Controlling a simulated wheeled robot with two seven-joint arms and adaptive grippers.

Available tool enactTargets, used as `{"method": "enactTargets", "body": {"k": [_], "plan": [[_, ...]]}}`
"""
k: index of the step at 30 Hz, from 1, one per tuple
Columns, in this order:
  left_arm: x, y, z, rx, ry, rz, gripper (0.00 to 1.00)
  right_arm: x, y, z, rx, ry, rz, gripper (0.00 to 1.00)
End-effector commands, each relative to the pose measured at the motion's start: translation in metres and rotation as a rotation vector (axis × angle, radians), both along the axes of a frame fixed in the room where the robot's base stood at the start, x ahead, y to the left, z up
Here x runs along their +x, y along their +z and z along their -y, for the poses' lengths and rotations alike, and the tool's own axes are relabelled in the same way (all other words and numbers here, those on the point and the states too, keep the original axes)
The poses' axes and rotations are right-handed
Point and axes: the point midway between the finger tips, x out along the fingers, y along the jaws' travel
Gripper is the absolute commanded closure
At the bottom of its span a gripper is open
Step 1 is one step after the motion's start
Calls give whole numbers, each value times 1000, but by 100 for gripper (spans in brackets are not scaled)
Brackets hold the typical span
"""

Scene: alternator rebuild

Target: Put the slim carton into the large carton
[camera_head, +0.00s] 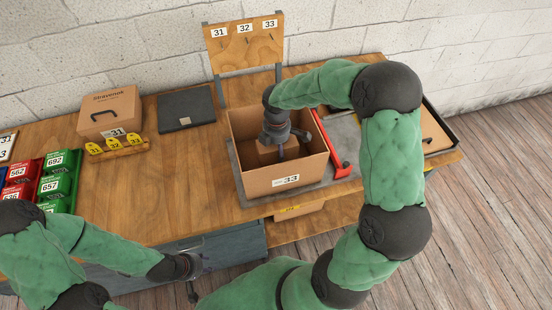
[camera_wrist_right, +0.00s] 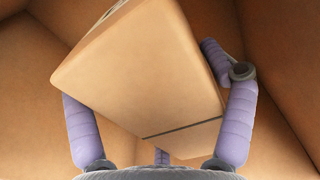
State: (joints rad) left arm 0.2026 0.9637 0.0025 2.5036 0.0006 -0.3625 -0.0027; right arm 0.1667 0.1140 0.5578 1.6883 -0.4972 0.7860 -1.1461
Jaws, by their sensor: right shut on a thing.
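The large carton (camera_head: 243,182), an open brown box with a "33" label on its front, stands on the bench. My right gripper (camera_head: 279,142) reaches down inside it. In the right wrist view my right gripper (camera_wrist_right: 160,125) is shut on the slim carton (camera_wrist_right: 140,75), a plain tan box with a dark line near one end. The slim carton also shows in the head view (camera_head: 267,153), inside the large carton's walls and partly hidden by the gripper. I cannot tell whether it touches the floor. My left gripper (camera_head: 194,285) is low at the front edge; its fingers are hard to make out.
A closed carton (camera_head: 109,112) with a "31" label stands at the back left, with yellow tags (camera_head: 116,147) before it. A dark flat case (camera_head: 186,110) lies behind. Red and green bins (camera_head: 57,185) stand left. A red tool (camera_head: 329,146) lies right of the large carton.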

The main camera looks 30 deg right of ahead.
Motion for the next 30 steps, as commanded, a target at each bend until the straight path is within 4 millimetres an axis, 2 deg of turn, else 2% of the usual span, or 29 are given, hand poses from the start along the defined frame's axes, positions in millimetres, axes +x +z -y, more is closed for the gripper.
{"method": "enactTargets", "body": {"k": [5, 13, 20, 21, 22, 23, 30], "plan": [[0, -4, 0, 0, 0, 0, 60, 1, -15, 0, 0, 0, 1, 73], [0, -12, 0, 0, 0, 0, 60, 1, -54, 0, 0, -1, 1, 73], [0, -12, 0, 0, 0, 0, 60, 1, -58, 0, 0, 0, 3, 73], [0, -12, 0, 0, 0, 0, 60, 0, -58, 0, 1, 0, 1, 15], [0, -12, 0, 0, 0, 0, 60, 0, -58, 0, 1, 0, 1, 6], [0, -12, 0, 0, 0, 0, 60, 0, -58, 0, 1, 0, 1, 0], [0, -12, 0, 0, 0, 0, 60, 0, -58, 0, 1, 0, 1, 0]]}}
